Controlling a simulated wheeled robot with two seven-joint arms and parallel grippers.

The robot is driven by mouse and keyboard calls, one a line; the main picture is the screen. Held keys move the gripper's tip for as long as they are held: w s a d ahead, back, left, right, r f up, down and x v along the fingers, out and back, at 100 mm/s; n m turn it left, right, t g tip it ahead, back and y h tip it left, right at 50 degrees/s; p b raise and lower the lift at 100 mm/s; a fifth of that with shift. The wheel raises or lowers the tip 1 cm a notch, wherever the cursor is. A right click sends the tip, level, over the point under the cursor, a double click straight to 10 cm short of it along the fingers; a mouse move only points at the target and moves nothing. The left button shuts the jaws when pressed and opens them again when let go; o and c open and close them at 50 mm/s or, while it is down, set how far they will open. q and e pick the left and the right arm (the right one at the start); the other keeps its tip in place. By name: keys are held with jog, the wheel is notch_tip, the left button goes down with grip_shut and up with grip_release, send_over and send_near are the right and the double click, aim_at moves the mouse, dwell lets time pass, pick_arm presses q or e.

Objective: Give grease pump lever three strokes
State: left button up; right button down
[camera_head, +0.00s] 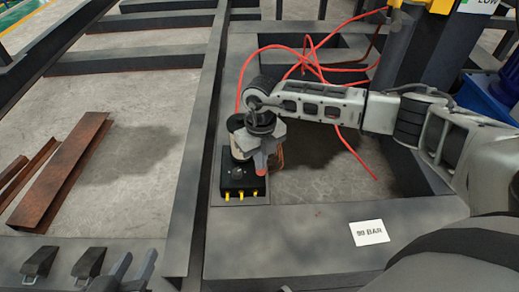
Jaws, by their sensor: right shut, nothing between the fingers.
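The grease pump (240,183) is a black block with yellow fittings along its front, on a plate on the dark steel frame. A round part stands behind the block, partly hidden by my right gripper. A short red-orange piece (261,163), possibly the lever's grip, shows just below the fingers. My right gripper (264,147) points down over the pump's right side, shut with nothing between its fingers. I cannot tell whether it touches the red piece. My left gripper (132,268) is at the bottom edge, its two fingers apart and empty, far from the pump.
A red hose (312,60) loops behind my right arm. Dark frame beams (205,130) surround the pump. Rusty steel angles (62,170) lie on the floor at left. A white label reading "99 BAR" (369,232) lies on the front beam. Black wedge-shaped blocks (40,262) are at lower left.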

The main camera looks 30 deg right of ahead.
jog(key=shift+s+f, duration=0.2)
jog(key=shift+f, duration=0.25)
jog(key=shift+s+a+f, duration=0.2)
jog(key=shift+s+f, duration=0.15)
jog(key=shift+f, duration=0.2)
jog(key=shift+s+a+f+b, duration=0.2)
jog(key=shift+s+f+b, duration=0.1)
jog(key=shift+f, duration=0.25)
jog(key=shift+s+a+f, duration=0.1)
jog(key=shift+s+f, duration=0.2)
jog(key=shift+f, duration=0.3)
jog(key=shift+f, duration=0.1)
